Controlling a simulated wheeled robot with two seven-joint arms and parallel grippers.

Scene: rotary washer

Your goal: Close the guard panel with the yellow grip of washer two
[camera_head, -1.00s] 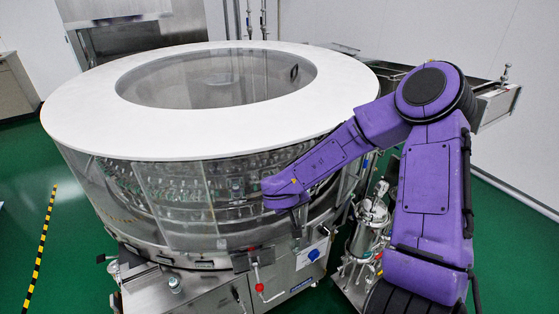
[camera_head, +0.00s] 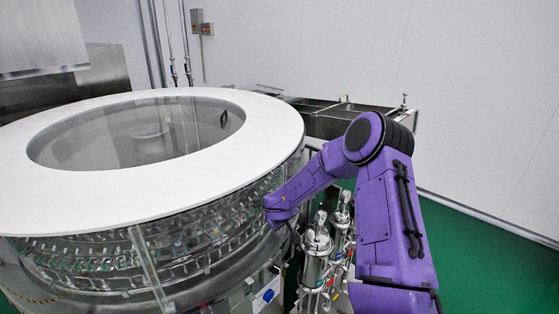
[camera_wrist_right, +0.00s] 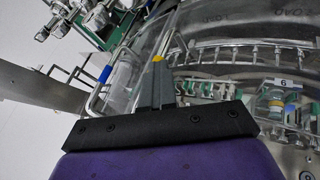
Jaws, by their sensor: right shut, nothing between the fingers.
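The rotary washer (camera_head: 60,190) is a large round machine with a white ring top, at the left of the head view. Clear guard panels (camera_head: 148,262) surround its glassware carousel. My right gripper (camera_head: 291,232) is at the washer's right front side, pointing down; its fingers are small and partly hidden there. In the right wrist view its fingers (camera_wrist_right: 157,68) are together and empty, beside the edge of a clear curved panel (camera_wrist_right: 150,45). A small yellow patch shows at the fingertips; I cannot tell whether it is the panel's grip. No washer number is readable. My left gripper is out of view.
Steel filter canisters (camera_head: 317,255) with pipes stand just right of my gripper, close to my arm. A steel basin (camera_head: 345,120) is behind my arm. Green floor (camera_head: 480,250) is clear at the right. Numbered vial holders (camera_wrist_right: 285,95) are inside the washer.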

